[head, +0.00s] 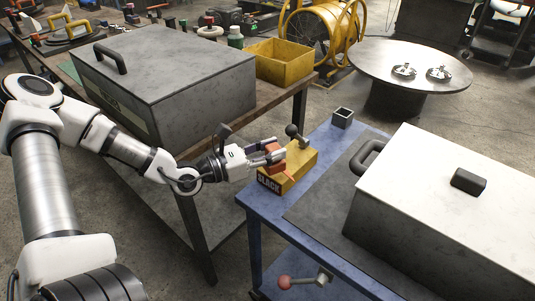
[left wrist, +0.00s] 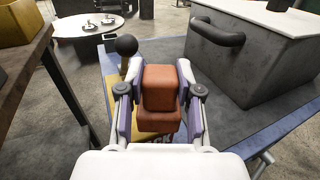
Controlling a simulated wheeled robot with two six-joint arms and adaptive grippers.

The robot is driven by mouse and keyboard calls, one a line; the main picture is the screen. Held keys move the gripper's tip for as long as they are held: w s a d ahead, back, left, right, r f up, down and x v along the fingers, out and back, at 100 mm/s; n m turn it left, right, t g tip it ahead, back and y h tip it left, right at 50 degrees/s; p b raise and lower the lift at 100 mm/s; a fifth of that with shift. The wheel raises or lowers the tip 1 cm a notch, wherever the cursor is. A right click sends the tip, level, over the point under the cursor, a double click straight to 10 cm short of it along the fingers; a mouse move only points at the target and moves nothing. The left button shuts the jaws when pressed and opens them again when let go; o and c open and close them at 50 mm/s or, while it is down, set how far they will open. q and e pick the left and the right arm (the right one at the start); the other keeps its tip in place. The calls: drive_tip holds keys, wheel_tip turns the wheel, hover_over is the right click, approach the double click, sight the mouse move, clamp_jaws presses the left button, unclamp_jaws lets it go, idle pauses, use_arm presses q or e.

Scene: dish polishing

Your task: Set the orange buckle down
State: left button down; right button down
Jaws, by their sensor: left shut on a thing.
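The orange buckle (left wrist: 160,90) sits between the two fingers of my left gripper (left wrist: 158,92), which is shut on it. The block has a black ball-topped lever and stands on the blue table's near left corner. I cannot tell whether the buckle touches the block. My left gripper (head: 268,152) reaches in from the left, roughly level. My right gripper is in neither view.
A large grey box with a white lid (head: 455,185) fills the right of the blue table (head: 252,212). Another grey case (head: 165,80) and a yellow bin (head: 284,64) are on the left table.

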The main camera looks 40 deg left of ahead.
use_arm(q)
drive_tip(key=shift+w+a, duration=0.2)
drive_tip(key=shift+a, duration=0.25)
drive_tip(key=f+b, duration=0.2)
drive_tip(key=f, duration=0.2)
drive_tip(key=shift+a, duration=0.2)
drive_tip(key=shift+w, duration=0.15)
drive_tip(key=shift+f, duration=0.1)
drive_tip(key=c, duration=0.8)
unclamp_jaws()
